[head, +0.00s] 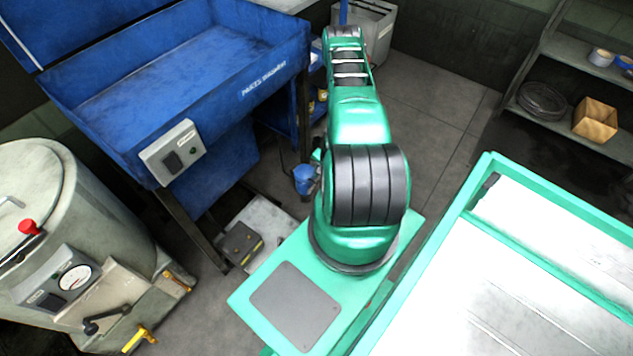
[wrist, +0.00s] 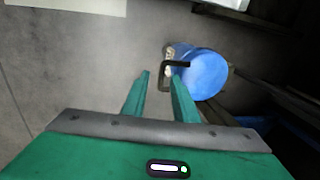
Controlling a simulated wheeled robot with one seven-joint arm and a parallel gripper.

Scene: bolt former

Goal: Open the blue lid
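A large blue panel (head: 90,22) stands tilted up along the back of the blue parts washer (head: 245,62), and the inside of its basin shows. I cannot tell for sure whether this panel is the blue lid. In the wrist view a round blue object (wrist: 207,75) has a dark angular bracket or handle (wrist: 166,76) at its left. I cannot tell whether that is a lid or a bucket. My gripper (wrist: 159,77) is open and empty, its fingertips left of the blue object and apart from it. My gripper cannot be made out clearly in the head view.
A small blue bucket (head: 304,179) is on the floor beside my arm. A grey drum with a gauge (head: 70,225) stands at left. A grey bin (head: 377,32) is at the back. Shelves hold a wooden box (head: 595,119) at right. Floor behind my arm (head: 430,105) is clear.

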